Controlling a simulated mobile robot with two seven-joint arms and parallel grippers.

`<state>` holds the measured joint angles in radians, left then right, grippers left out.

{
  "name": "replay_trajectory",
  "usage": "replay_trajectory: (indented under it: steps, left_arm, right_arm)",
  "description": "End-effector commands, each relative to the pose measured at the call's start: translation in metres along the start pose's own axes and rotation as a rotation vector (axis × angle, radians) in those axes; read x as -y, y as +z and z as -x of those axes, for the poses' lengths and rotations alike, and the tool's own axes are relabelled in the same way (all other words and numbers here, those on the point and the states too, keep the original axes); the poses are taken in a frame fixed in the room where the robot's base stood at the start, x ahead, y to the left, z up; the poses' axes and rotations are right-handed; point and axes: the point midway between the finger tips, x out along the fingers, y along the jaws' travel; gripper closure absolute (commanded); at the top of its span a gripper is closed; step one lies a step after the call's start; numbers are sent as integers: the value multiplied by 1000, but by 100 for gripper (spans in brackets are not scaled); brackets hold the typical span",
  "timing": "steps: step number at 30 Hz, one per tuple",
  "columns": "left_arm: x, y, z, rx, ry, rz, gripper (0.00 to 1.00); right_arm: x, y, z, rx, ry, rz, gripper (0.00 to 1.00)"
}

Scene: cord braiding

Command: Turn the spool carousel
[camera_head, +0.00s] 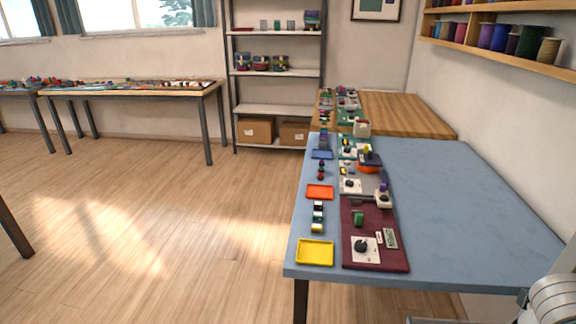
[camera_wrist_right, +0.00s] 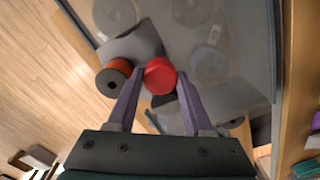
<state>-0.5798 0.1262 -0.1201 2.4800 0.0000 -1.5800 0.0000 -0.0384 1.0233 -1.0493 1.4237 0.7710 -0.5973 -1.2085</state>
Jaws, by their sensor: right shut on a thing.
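In the right wrist view, my right gripper (camera_wrist_right: 160,82) has its two purple fingers on either side of a round red knob (camera_wrist_right: 160,72) and is shut on it. The knob stands above what looks like the spool carousel, with a grey plate (camera_wrist_right: 136,44) just beyond the knob. An orange-red spool with a dark hub (camera_wrist_right: 112,78) lies to the left of the fingers. Grey spools (camera_wrist_right: 208,66) show beyond and to the right. The parts under the knob are hidden. I cannot pick out the carousel in the head view. My left gripper is in neither view.
In the head view, a blue-topped table (camera_head: 460,215) carries a maroon board (camera_head: 376,218), a yellow tray (camera_head: 315,253) and a red-orange tray (camera_head: 320,192). Its right side is clear. A wall shelf (camera_head: 510,50) holds thread spools. A wooden table (camera_head: 410,112) stands behind.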

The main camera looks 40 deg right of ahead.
Motion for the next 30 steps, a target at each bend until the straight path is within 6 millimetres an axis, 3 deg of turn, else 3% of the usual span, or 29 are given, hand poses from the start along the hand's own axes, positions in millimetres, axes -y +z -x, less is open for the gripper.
replay_trajectory:
  steps: [21,22,30]
  left_arm:
    - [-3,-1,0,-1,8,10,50]
    - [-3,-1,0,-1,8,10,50]
    - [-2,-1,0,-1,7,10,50]
  right_arm:
    - [7,0,0,-1,1,21,100]
    - [7,0,0,-1,1,21,47]
    - [7,0,0,-1,0,20,19]
